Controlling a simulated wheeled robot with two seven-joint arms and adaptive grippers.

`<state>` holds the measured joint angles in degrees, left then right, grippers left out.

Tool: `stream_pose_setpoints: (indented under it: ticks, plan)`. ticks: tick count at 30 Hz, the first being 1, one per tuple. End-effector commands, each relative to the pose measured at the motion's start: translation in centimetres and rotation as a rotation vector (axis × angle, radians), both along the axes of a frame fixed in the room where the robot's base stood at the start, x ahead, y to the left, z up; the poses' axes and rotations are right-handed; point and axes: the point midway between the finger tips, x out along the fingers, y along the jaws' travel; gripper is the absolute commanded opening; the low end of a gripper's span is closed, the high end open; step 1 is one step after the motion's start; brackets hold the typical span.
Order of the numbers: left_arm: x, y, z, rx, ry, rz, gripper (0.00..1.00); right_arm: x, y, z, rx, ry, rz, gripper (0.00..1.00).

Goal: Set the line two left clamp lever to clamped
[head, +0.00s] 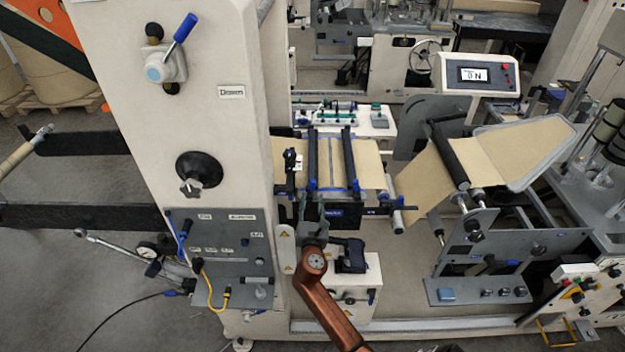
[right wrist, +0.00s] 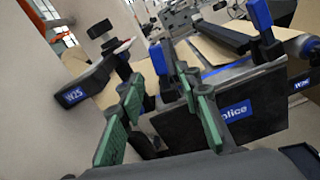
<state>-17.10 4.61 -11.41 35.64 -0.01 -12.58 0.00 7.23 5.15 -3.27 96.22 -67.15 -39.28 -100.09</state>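The splice table (head: 360,210) has two black clamp bars lying across brown paper web, the left bar (head: 312,160) and the right bar (head: 347,160), with blue parts at their ends. In the right wrist view a blue lever (right wrist: 158,58) stands roughly upright just beyond my fingertips; it appears to belong to the left bar. Another blue lever (right wrist: 261,15) stands on the other bar. My right gripper (head: 312,232) is at the table's near left edge. In the right wrist view its green-padded fingers (right wrist: 162,82) are apart and empty. I cannot tell whether they touch the lever. My left gripper is out of view.
A black arm labelled W25 (right wrist: 85,82) is close left of my right fingers. The table's dark front box (right wrist: 215,110) is close on their right. A tall cream machine column (head: 180,130) stands left of my right arm. A screen (head: 478,75) reads ON.

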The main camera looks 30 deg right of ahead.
Motion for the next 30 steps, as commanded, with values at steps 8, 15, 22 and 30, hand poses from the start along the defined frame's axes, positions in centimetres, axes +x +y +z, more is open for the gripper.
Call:
stream_pose_setpoints:
  ticks: [8, 15, 22, 30]
  plan:
    - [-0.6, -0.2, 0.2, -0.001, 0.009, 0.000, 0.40, 2.5, -1.6, 1.1, -0.026, -0.003, -0.007, 0.32]
    - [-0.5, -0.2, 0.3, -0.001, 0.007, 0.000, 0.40, 5.5, -3.5, 1.0, -0.026, -0.003, -0.006, 0.32]
    - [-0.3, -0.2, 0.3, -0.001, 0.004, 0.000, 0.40, 6.5, -4.1, 1.0, -0.023, -0.004, -0.006, 0.32]
    - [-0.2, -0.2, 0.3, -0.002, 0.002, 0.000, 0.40, 6.5, -4.1, 0.9, -0.022, -0.003, -0.006, 0.28]
